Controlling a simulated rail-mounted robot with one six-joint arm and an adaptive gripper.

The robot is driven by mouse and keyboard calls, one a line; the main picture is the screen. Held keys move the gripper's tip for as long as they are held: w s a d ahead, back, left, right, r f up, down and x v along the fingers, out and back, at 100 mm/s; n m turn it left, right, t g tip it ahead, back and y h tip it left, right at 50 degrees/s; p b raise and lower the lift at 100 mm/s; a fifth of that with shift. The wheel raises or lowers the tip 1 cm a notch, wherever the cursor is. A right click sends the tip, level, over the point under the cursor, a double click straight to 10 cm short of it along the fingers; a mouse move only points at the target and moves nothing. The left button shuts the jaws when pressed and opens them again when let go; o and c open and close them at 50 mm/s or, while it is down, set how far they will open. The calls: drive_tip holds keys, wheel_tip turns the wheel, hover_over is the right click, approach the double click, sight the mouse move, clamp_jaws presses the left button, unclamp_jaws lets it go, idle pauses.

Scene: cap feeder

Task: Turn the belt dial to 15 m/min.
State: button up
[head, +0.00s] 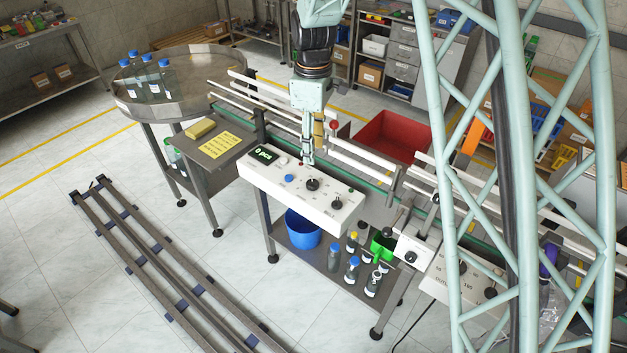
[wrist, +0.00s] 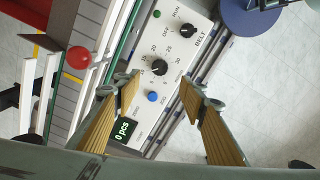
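The white control panel (head: 270,178) stands at the front of the conveyor; it also fills the middle of the wrist view (wrist: 178,50). The belt dial is a black knob (wrist: 160,67) ringed by a number scale, and it shows in the head view (head: 312,184) too. Its pointer's exact setting is too small to read. A black OFF/RUN switch (wrist: 187,30) marked BELT sits beyond it. My gripper (wrist: 160,86) is open and empty, with its fingers apart on either side of the dial's line. In the head view my gripper (head: 308,160) hangs above the panel's back edge.
A blue button (wrist: 153,97) and a "0 pcs" display (wrist: 124,130) share the panel. A red ball-topped part (wrist: 79,57) stands near the conveyor. A red bin (head: 390,135) lies behind; a blue bucket (head: 302,229) and bottles stand below.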

sight(313, 183)
drive_tip(key=shift+f, duration=0.15)
drive_tip(key=shift+f, duration=6.7)
drive_tip(key=c, duration=0.8)
drive_tip(key=shift+m, duration=0.5)
drive_tip(key=shift+c, duration=0.2)
drive_tip(key=m+b, duration=0.2)
drive_tip(key=m, duration=0.1)
drive_tip(key=shift+f, duration=0.1)
drive_tip(key=shift+s+a+m+b, duration=0.1)
drive_tip(key=shift+m+b, duration=0.85)
drive_tip(key=shift+m, duration=1.45)
